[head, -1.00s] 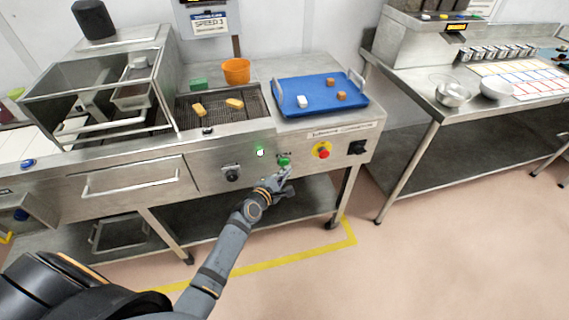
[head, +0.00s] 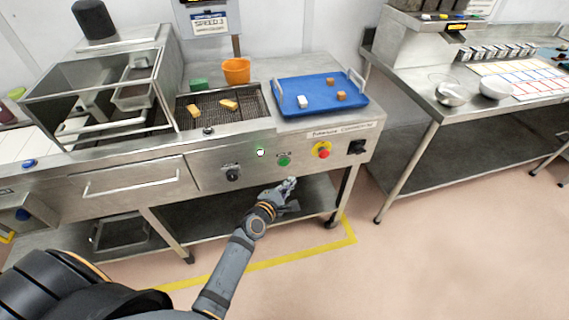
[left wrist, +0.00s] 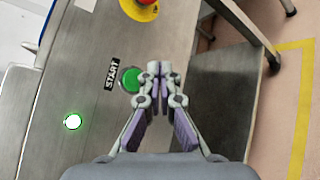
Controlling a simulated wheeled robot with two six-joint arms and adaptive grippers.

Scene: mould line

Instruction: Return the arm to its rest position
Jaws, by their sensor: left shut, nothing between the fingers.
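My left gripper (head: 290,184) is in front of the machine's front panel (head: 208,166), a little below the green start button (head: 284,160). The gripper is shut and empty. It also shows in the left wrist view (left wrist: 160,70), with its fingertips together beside the green START button (left wrist: 130,79) in the picture. A gap shows between gripper and button in the head view. A small green lamp (head: 260,152) is lit on the panel, and it glows in the left wrist view (left wrist: 71,121). My right gripper is not in view.
A red stop button on yellow (head: 322,150) and a black switch (head: 356,146) sit right of the start button. A lower shelf (head: 315,195) lies behind the gripper. Open floor (head: 430,260) is at right.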

